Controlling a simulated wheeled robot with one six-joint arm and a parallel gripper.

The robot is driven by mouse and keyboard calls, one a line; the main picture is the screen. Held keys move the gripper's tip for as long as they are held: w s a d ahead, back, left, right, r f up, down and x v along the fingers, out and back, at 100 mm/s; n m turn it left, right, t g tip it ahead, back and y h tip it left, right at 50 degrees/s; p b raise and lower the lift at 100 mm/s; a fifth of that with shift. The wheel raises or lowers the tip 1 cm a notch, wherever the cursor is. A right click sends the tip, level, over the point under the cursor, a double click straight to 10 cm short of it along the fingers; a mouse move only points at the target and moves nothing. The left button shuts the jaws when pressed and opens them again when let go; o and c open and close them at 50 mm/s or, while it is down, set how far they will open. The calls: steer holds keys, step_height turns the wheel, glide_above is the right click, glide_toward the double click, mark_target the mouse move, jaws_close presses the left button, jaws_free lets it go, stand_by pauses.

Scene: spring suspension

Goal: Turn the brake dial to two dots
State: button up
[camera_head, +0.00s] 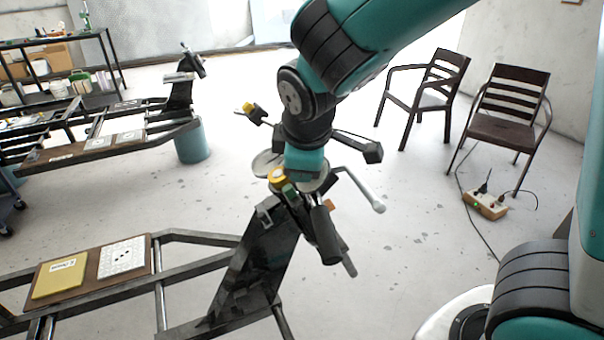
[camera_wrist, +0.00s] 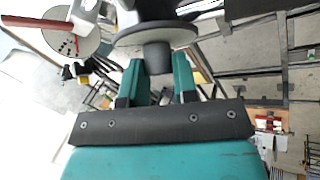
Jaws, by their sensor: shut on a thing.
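My gripper (camera_wrist: 158,70) has its two teal fingers on either side of a dark knob (camera_wrist: 157,55) in the wrist view, shut on it. A grey disc (camera_wrist: 128,38) sits around the knob beyond the fingers. I cannot read the dial's setting or any pointer. In the head view my gripper (camera_head: 303,172) reaches down to the top of the dark upright bracket (camera_head: 252,265).
A silver lever (camera_head: 365,190) juts right of my gripper. Two chairs (camera_head: 433,88) and a power box (camera_head: 485,205) stand right.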

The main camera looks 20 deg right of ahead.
steer(key=shift+f+m+t+h+b, duration=0.1)
steer(key=shift+m+t+h+b, duration=0.6)
steer(key=shift+m+t+b, duration=0.5)
steer(key=o, duration=0.9)
steer(key=shift+o, duration=0.2)
steer(key=shift+s, duration=0.1)
steer(key=p+v, duration=0.1)
steer(key=v, duration=1.6)
steer(key=shift+a+r+p, duration=0.2)
steer(key=shift+r+p, duration=0.1)
steer(key=shift+r, duration=0.05)
